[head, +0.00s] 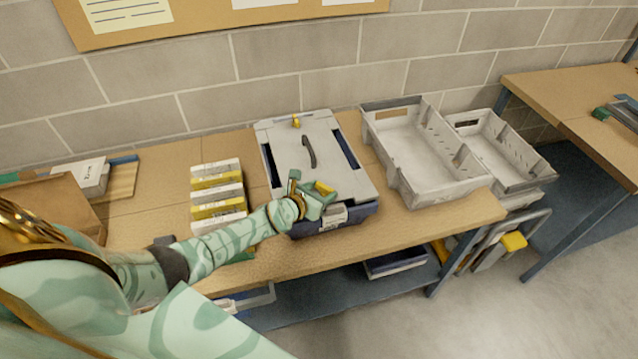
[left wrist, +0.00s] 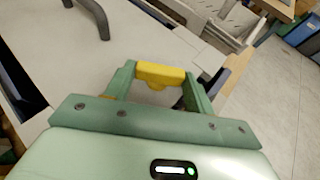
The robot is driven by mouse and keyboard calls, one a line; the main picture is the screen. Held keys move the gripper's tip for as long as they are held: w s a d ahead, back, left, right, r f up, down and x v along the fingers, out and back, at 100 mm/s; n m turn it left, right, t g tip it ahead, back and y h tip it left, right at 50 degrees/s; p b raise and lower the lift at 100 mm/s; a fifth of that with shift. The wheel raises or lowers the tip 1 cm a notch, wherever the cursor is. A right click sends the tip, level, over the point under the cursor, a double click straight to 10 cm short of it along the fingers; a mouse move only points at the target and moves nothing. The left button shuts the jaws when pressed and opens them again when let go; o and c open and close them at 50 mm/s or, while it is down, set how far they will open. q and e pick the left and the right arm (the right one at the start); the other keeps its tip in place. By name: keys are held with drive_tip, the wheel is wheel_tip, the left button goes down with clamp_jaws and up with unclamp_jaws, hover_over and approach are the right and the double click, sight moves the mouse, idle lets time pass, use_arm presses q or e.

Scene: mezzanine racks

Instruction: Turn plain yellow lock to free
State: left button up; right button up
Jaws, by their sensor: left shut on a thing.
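A grey and dark blue case (head: 290,165) with a dark handle (head: 308,151) on its lid lies on the wooden bench. A yellow lock (head: 322,188) sits at its near edge. My left gripper (head: 313,193) is at that lock. In the left wrist view the yellow lock (left wrist: 160,75) is between the two green fingers (left wrist: 160,82), which are shut on it. A second small yellow lock (head: 295,122) stands at the far edge of the lid, clear of the gripper. Any marking on the held lock is hidden or too small to read. My right gripper is not in view.
Two grey open trays (head: 391,155) stand right of the case. Yellow and white boxes (head: 215,190) are on the left, close to my left arm. A cardboard box (head: 58,190) is further left. A brick wall closes the back.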

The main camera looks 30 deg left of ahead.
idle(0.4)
use_arm(q)
drive_tip(key=o, duration=1.4)
drive_tip(key=shift+s, duration=0.1)
drive_tip(key=shift+f, duration=0.1)
drive_tip(key=shift+s, duration=0.15)
